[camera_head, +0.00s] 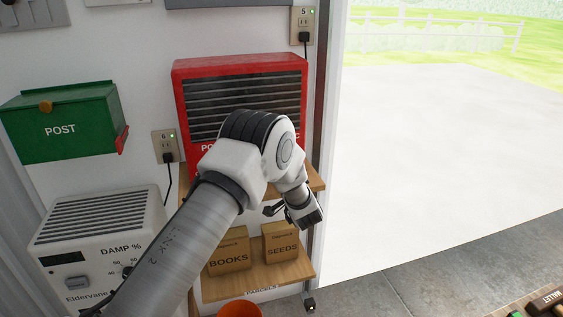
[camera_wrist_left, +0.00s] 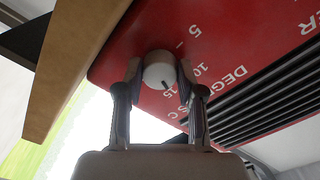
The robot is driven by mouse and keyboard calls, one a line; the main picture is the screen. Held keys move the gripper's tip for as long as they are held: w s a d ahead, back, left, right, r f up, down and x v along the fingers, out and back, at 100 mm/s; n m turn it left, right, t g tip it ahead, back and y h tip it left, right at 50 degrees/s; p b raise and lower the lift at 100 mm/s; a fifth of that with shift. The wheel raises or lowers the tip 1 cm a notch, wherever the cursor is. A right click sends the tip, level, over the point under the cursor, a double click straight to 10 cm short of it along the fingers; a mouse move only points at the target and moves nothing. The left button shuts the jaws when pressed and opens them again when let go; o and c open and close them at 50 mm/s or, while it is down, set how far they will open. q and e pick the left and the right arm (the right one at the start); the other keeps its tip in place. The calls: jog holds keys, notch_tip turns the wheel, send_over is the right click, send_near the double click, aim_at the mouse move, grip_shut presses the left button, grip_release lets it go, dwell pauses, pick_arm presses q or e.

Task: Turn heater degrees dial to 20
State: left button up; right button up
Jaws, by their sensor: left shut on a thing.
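The red heater (camera_head: 240,68) stands on a wooden shelf against the wall, its front partly covered by my left arm. In the left wrist view the red panel (camera_wrist_left: 125,55) shows upside down, with DEGREES C lettering and the numbers 5, 10 and 15. The white degrees dial (camera_wrist_left: 158,67) sits between the fingers of my left gripper (camera_wrist_left: 160,92), which is shut on it. A short dark mark on the dial points down and slightly right in that view. Higher numbers are not visible. The dial is hidden in the head view. My right gripper is not in view.
BOOKS (camera_head: 228,259) and SEEDS (camera_head: 281,246) boxes stand on the lower shelf (camera_head: 262,279). A white DAMP % unit (camera_head: 100,215) and a green POST box (camera_head: 60,125) are at left. Open doorway lies to the right.

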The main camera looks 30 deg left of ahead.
pick_arm(q)
jog(key=m+p, duration=0.2)
jog(key=m, duration=0.1)
jog(key=shift+r+m, duration=0.15)
jog(key=shift+m, duration=0.25)
jog(key=m+p, duration=0.1)
jog(key=m, duration=0.2)
jog(key=shift+m+p, duration=0.3)
jog(key=shift+p, duration=0.05)
jog(key=m+p, duration=0.1)
jog(key=m, duration=0.2)
jog(key=shift+m+p, duration=0.45)
jog(key=shift+m, duration=1.25)
jog(key=o, duration=1.1)
jog(key=shift+o, duration=0.2)
jog(key=shift+d, duration=0.1)
